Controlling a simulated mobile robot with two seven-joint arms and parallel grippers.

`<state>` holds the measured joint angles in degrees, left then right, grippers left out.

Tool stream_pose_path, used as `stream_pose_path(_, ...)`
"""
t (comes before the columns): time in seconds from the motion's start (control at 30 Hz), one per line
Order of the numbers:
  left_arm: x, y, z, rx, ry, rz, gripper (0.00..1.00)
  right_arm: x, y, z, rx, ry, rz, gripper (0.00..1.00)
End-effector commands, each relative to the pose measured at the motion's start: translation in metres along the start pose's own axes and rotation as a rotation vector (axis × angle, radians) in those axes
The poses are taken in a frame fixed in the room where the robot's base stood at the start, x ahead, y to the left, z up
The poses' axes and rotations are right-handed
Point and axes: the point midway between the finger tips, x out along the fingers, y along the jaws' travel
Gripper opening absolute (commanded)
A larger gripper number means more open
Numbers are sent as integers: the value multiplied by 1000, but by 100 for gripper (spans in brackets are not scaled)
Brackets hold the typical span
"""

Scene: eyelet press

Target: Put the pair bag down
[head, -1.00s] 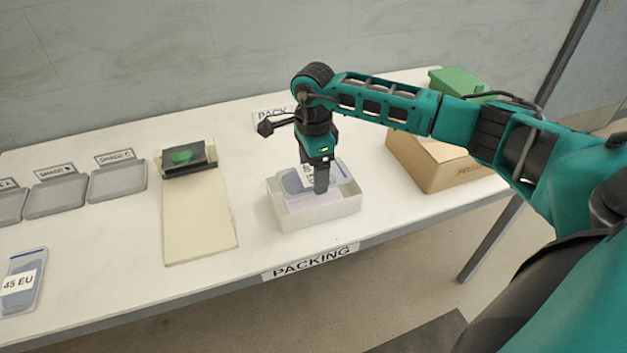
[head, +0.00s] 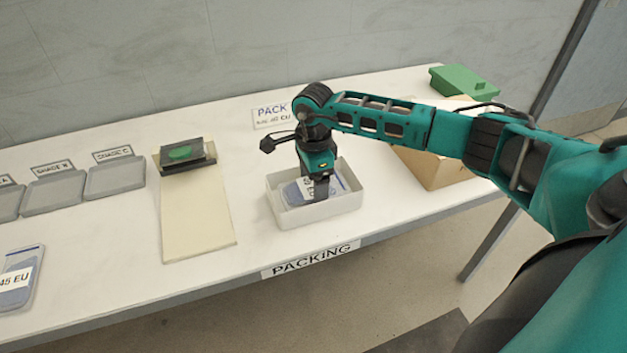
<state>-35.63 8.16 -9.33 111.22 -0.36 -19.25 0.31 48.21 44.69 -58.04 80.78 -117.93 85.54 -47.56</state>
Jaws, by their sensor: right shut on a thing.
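A clear pair bag (head: 294,196) with blue contents and a white label lies inside the white tray (head: 324,217) on the packing table. My right gripper (head: 320,194) points down into the tray and is shut on the bag. The fingers hide part of the bag and its label. I cannot tell whether the bag rests fully on the tray floor. My left gripper is not in view.
Another bag (head: 17,281) marked 45 EU lies at the table's left front. A cream mat (head: 198,220) with a dark block and green pad is left of the tray. Grey shade trays (head: 115,177) stand farther left. A cardboard box (head: 437,171) and green box (head: 463,82) are at right.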

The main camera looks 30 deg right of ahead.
Motion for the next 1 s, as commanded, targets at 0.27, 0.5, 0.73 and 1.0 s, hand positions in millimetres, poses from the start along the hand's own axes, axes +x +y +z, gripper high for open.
stream_pose_path(0.27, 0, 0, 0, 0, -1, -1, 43, -1, 0, 0, 0, 0, -1, 90)
stream_pose_path(0.5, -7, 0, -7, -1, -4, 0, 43, -12, 0, 0, 0, 0, -1, 90)
stream_pose_path(0.73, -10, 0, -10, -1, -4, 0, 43, -55, -2, 0, -1, -2, -7, 90)
stream_pose_path(1.0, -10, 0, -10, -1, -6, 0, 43, -110, -1, 0, 0, 0, -4, 90)
